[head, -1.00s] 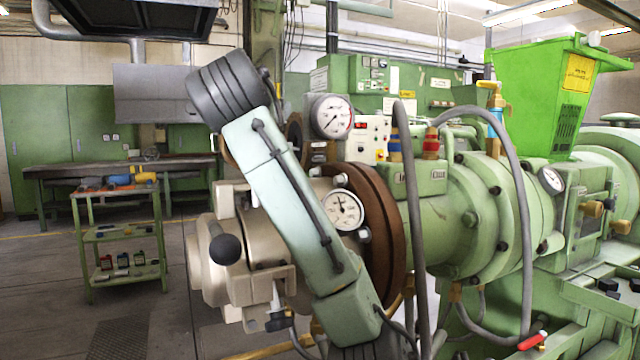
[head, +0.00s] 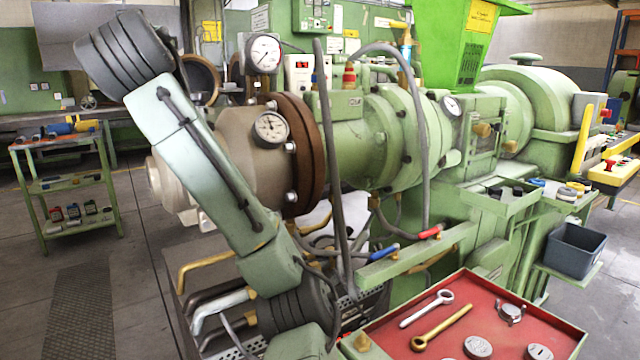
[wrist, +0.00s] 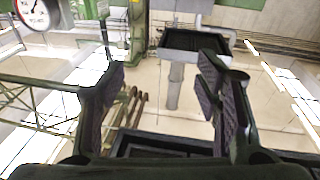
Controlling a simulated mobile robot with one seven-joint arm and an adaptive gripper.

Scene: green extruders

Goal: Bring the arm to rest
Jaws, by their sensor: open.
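My gripper (wrist: 160,78) shows in the wrist view with its two dark fingers spread apart and nothing between them. In the head view my arm's pale green link and dark grey joints cross the left side, in front of the extruder (head: 400,135). My gripper is not visible in the head view. I cannot tell from the frames how far the fingers are from the things beyond them.
A red-topped tray (head: 400,340) with wrenches and round metal parts lies at the lower right in the head view. A green cart (head: 80,185) with tools stands at left. A grey bin (head: 574,250) sits at right. Open floor lies at left.

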